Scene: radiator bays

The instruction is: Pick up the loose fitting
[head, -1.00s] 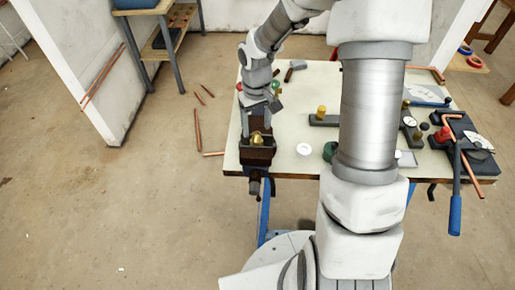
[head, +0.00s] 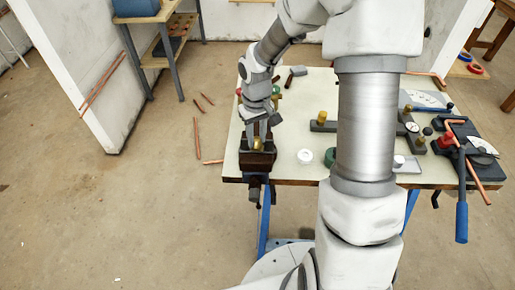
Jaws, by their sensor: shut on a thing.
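The brass fitting (head: 257,145) is a small gold-coloured piece at the dark bench vise (head: 257,162), on the left front corner of the table. My gripper (head: 258,139) points down over the vise and is shut on the fitting. Its fingers hide the upper part of the fitting. The fitting is still at the vise jaws; I cannot tell whether it touches them.
The pale table (head: 300,112) carries a white round cap (head: 305,156), a green roll (head: 330,157) partly behind my arm, and a grey block with a brass piece (head: 322,122). Copper pipes (head: 197,137) lie on the floor at left.

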